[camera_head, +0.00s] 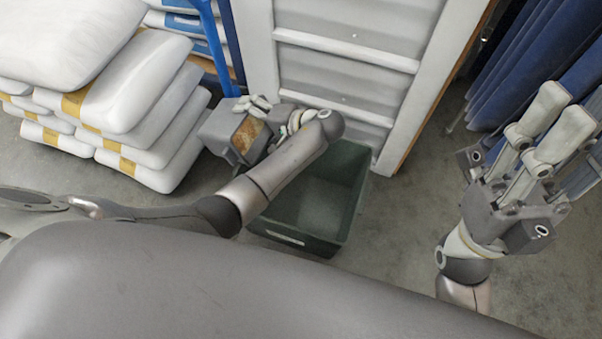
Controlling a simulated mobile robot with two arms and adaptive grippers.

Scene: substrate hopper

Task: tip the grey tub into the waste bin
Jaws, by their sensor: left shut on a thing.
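The grey tub (218,133), with brown material (246,134) showing inside it, is held up by my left gripper (262,112). The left gripper is shut on the tub at its right side, and the arm hides part of the contact. The tub is tilted and sits at the upper left of the dark green waste bin (318,203). The bin stands open on the floor, and my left forearm covers its left part. My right gripper (572,112) is at the right with its fingers apart, empty, away from the bin.
White sacks (150,95) are stacked at the left. A blue post (213,40) stands beside them. A grey ribbed panel with a white frame (345,60) rises behind the bin. Dark blue folded material (530,60) is at the upper right. Floor (400,225) right of the bin is clear.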

